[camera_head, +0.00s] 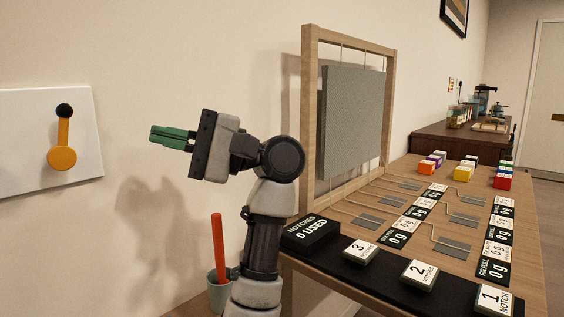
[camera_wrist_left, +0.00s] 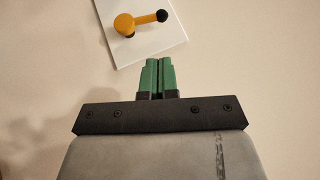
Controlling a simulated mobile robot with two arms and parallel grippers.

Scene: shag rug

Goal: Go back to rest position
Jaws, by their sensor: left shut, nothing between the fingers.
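My left gripper (camera_head: 172,137) is raised in front of the wall, with its green fingers pointing left. Its fingers are closed together with nothing between them, as the left wrist view (camera_wrist_left: 159,77) also shows. A white wall panel (camera_head: 20,125) with an orange lever (camera_head: 62,143) is at the left. The lever stands up from its round base and has a black knob on top. The fingers are apart from the lever, with a gap between them. The panel and lever also show beyond the fingertips in the wrist view (camera_wrist_left: 140,21). My right gripper is not in view.
A wooden table (camera_head: 420,170) at the right carries numbered notch blocks (camera_head: 420,273), a black "0 used" box (camera_head: 311,232), label cards and coloured blocks. A grey panel (camera_head: 352,120) hangs in a wooden frame behind. A red stick (camera_head: 217,245) stands in a pot below my arm.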

